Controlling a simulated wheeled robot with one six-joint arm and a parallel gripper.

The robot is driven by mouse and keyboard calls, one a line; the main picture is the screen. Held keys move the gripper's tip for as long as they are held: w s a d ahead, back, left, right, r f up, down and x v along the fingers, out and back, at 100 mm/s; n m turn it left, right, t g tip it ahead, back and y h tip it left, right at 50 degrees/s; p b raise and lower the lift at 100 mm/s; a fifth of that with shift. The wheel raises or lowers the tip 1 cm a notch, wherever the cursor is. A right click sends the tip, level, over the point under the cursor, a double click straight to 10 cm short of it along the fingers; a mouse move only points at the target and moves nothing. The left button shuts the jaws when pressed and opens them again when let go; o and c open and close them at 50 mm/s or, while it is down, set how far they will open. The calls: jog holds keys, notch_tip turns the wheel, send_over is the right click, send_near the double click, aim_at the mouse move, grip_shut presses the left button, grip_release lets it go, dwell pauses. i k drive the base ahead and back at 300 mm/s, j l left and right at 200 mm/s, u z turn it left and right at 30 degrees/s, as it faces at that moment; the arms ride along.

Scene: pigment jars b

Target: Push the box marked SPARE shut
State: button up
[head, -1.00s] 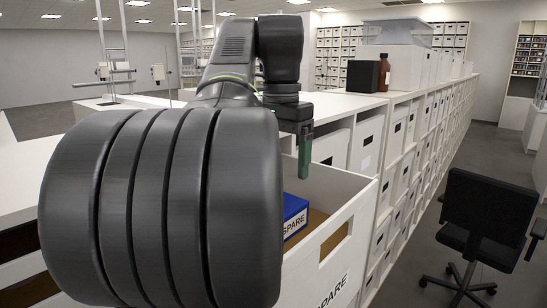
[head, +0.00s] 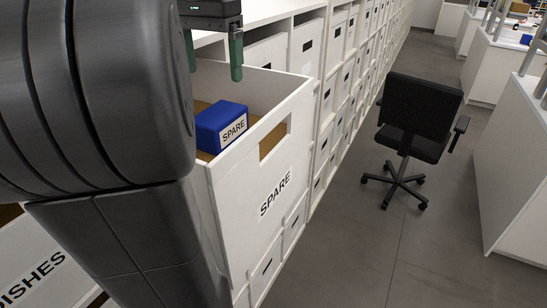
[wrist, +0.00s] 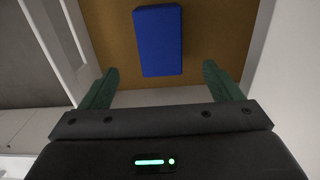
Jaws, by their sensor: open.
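The white box marked SPARE (head: 268,215) stands pulled out from the shelf front in the head view, open at the top. A blue block labelled SPARE (head: 222,126) lies inside it on the brown bottom. It also shows in the wrist view (wrist: 158,41). My gripper (head: 215,62) is above the box near its back part, fingers pointing down. In the wrist view my gripper (wrist: 159,82) has its green fingers wide apart with nothing between them, and the blue block lies beyond the fingertips. My arm hides the box's left side in the head view.
A box marked DISHES (head: 35,275) shows at lower left, partly behind my arm. The white shelf unit (head: 265,15) with closed boxes runs away to the back. A black chair (head: 415,125) stands right of it on the grey floor. Floor between them is clear.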

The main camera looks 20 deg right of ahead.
aim_at(242, 193)
jog(key=k, duration=1)
